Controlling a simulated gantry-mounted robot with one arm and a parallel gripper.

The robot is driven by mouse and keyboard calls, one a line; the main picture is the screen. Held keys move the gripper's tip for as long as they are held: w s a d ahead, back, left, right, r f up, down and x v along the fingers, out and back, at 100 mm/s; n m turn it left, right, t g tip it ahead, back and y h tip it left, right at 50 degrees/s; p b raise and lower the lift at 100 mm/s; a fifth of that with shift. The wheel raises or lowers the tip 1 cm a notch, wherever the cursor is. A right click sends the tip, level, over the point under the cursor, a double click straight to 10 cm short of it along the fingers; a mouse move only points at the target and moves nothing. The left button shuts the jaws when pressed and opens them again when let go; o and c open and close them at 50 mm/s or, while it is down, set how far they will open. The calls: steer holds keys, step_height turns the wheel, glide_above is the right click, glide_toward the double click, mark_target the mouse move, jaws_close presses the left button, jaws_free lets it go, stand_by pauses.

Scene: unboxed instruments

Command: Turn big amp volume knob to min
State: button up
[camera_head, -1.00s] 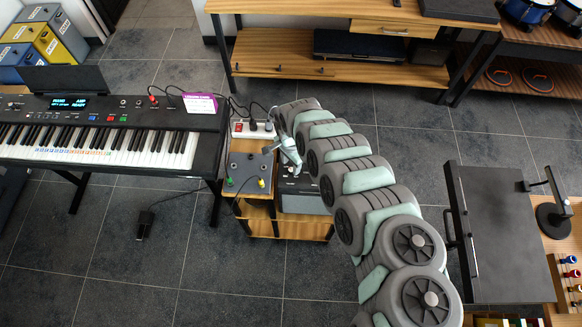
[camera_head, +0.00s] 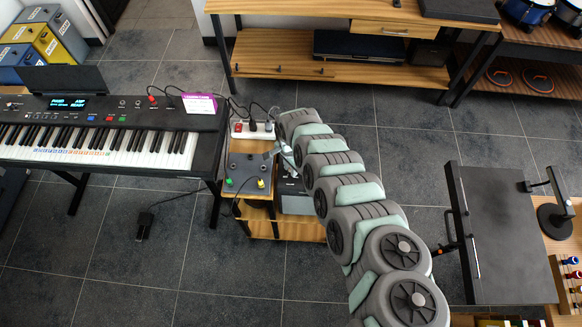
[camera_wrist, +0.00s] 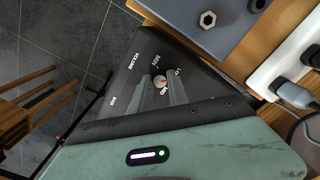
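The big amp (camera_head: 293,204) stands beside a small wooden stand in the head view, mostly hidden by my arm. In the wrist view its black top panel (camera_wrist: 118,88) carries the white words VOLUME, MIN and MAX. A gap seems to show between fingers and knob; contact is not clear. In the head view the fingertips are too small to make out.
A grey pedal box (camera_head: 246,172) with green and yellow knobs lies left of the amp. A power strip (camera_head: 253,130) with plugs and cables is behind it. A keyboard (camera_head: 100,130) stands at the left. A dark tabletop (camera_head: 510,235) is at the right.

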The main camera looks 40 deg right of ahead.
jaws_close()
steer(key=shift+r+n, duration=0.1)
steer(key=shift+n, duration=0.3)
steer(key=shift+n+p, duration=0.7)
steer(key=shift+n, duration=1.2)
steer(key=n, duration=0.3)
steer(key=shift+n, duration=0.3)
steer(key=n, duration=0.4)
steer(key=shift+n, duration=0.3)
steer(key=n, duration=0.4)
steer(key=shift+n, duration=0.7)
steer(key=o, duration=0.6)
jaws_free()
steer(key=shift+c, duration=0.2)
